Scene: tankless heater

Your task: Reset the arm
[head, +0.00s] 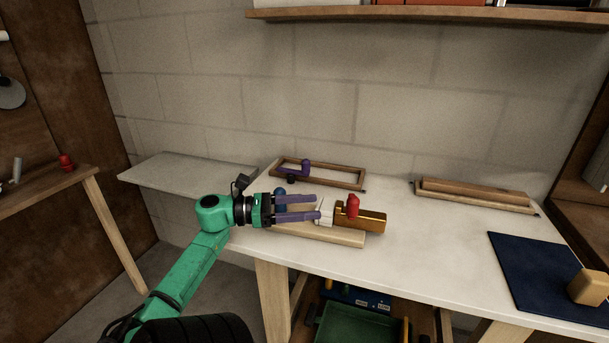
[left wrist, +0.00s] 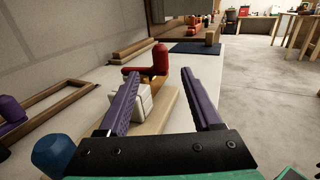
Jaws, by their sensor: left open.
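My left arm (head: 190,271), green with a dark wrist, reaches over the white table from the lower left. Its left gripper (head: 317,207) has two long purple fingers, spread apart with nothing held between them. The fingertips point at a small white part (head: 326,211) and a red lever-like piece (head: 353,206) on a brown and brass-coloured block (head: 372,219). In the left wrist view the red piece (left wrist: 158,61) shows beyond the fingertips, in the gap between the fingers. I cannot tell whether a finger touches the white part (left wrist: 143,101). My right gripper is not in view.
A pale wooden board (head: 335,234) lies under the gripper, with a blue knob (head: 280,194) beside it. A wooden frame (head: 341,178) with a purple piece (head: 305,167) lies behind. A navy mat (head: 530,265) is at right. A shelf (head: 440,14) hangs above; the table's middle right is clear.

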